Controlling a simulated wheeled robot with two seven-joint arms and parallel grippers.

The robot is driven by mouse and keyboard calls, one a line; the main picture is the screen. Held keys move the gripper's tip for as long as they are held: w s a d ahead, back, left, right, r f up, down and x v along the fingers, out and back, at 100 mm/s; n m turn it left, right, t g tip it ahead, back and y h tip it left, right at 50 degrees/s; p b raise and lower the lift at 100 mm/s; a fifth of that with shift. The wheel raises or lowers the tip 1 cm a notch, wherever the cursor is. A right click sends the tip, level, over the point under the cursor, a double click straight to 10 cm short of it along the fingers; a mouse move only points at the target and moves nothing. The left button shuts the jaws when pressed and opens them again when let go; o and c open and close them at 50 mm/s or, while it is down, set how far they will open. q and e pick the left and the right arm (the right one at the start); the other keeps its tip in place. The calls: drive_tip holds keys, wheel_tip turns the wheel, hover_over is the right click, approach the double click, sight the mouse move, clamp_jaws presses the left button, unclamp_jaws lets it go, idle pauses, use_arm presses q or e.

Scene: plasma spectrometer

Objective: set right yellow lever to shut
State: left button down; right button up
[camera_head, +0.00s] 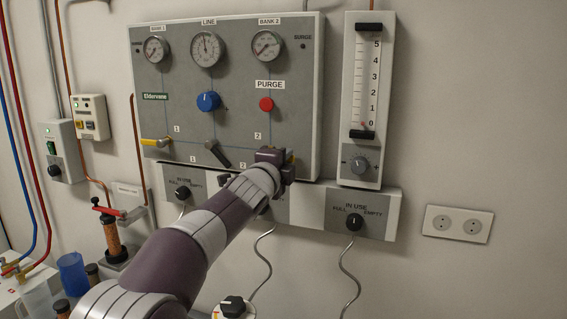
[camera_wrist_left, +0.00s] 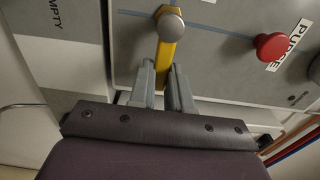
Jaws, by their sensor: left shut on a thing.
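The right yellow lever (camera_wrist_left: 165,52) shows in the left wrist view, with a round grey pivot cap (camera_wrist_left: 171,24) at its upper end. My left gripper (camera_wrist_left: 163,72) has its two grey fingers on either side of the lever's lower end and is shut on it. In the head view, my left gripper (camera_head: 274,157) is at the lower right of the grey panel (camera_head: 300,110) and hides most of this lever. The left yellow lever (camera_head: 156,142) sits at the panel's lower left, pointing left. My right gripper is in neither view.
A black lever (camera_head: 218,153) is just left of my gripper. The red PURGE button (camera_head: 266,104) and blue knob (camera_head: 208,101) are above. A flow meter (camera_head: 365,90) stands right of the panel. Boxes with IN USE dials (camera_head: 355,221) run below.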

use_arm(q)
drive_tip(key=shift+f, duration=0.15)
drive_tip(key=c, duration=1.1)
unclamp_jaws()
drive_tip(key=shift+o, duration=0.2)
drive_tip(key=shift+s, duration=0.1)
drive_tip(key=b+v, duration=0.4)
drive_tip(key=v, duration=0.8)
drive_tip(key=shift+s, duration=0.3)
